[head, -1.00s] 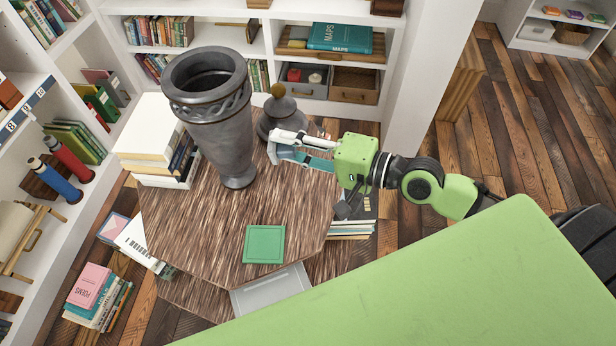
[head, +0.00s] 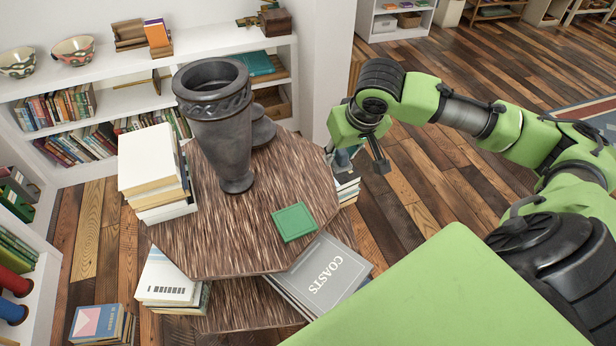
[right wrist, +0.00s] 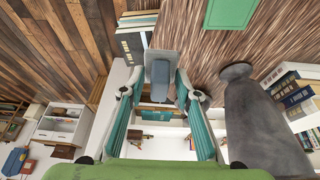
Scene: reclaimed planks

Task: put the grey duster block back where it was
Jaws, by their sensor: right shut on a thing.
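The grey duster block (right wrist: 160,66) is between the teal fingers of my right gripper (right wrist: 160,88) in the right wrist view. The gripper is shut on it. In the head view my right gripper (head: 345,152) is at the right edge of the wooden table (head: 215,245), above a stack of books. My own wrist hides most of the fingers there, and I cannot make out the block clearly. My left gripper is in neither view.
A tall grey vase (head: 222,135) stands on the table with a grey lidded piece (head: 262,128) behind it. A green square (head: 294,222) lies near the front right edge. Books (head: 155,170) are stacked at the left; more books (head: 347,180) sit lower right. White shelves stand behind.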

